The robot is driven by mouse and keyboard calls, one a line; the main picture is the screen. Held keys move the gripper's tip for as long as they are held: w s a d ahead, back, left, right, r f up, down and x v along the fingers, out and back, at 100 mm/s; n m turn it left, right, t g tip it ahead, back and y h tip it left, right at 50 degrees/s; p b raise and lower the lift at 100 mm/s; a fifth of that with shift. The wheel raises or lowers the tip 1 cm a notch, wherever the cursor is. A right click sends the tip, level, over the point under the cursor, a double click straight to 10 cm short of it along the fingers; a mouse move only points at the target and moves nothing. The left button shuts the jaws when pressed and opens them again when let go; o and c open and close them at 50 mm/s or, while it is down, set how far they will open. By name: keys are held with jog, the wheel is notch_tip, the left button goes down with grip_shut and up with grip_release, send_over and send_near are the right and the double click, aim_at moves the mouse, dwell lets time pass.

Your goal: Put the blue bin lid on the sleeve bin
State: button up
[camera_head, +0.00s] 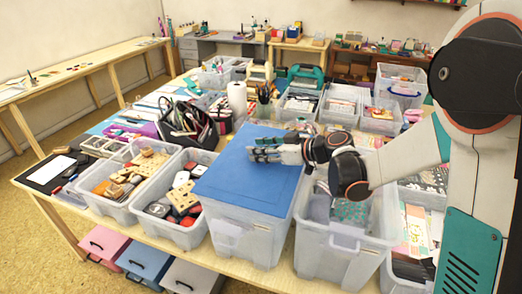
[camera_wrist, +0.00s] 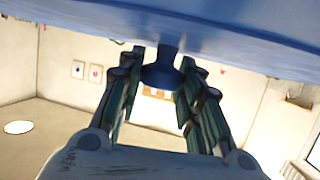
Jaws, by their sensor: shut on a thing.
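The blue bin lid (camera_head: 243,182) is flat and level over a tall clear bin (camera_head: 245,238) at the middle front of the table. It covers the bin's opening; I cannot tell whether it rests fully on the rim. My gripper (camera_head: 262,149) lies nearly level at the lid's far part. In the wrist view the lid's blue underside or face (camera_wrist: 230,22) fills the top, and my gripper (camera_wrist: 163,62) has its fingers on both sides of a blue knob, closed on it. Which bin is the sleeve bin is not clear; the covered bin's contents are hidden.
An open clear bin (camera_head: 333,243) with grey and teal cloth stands close at right, under my arm. Open bins of wooden stamps (camera_head: 176,230) stand at left. A dark bag (camera_head: 187,128) and a paper roll (camera_head: 237,100) stand behind the lid.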

jog(key=shift+f+b, duration=0.45)
jog(key=shift+f, duration=0.05)
dwell(0.6)
dwell(0.3)
jog(key=o, duration=1.3)
jog(key=shift+r, duration=0.1)
jog(key=shift+r+p, duration=2.7)
jog(key=shift+r, duration=1.25)
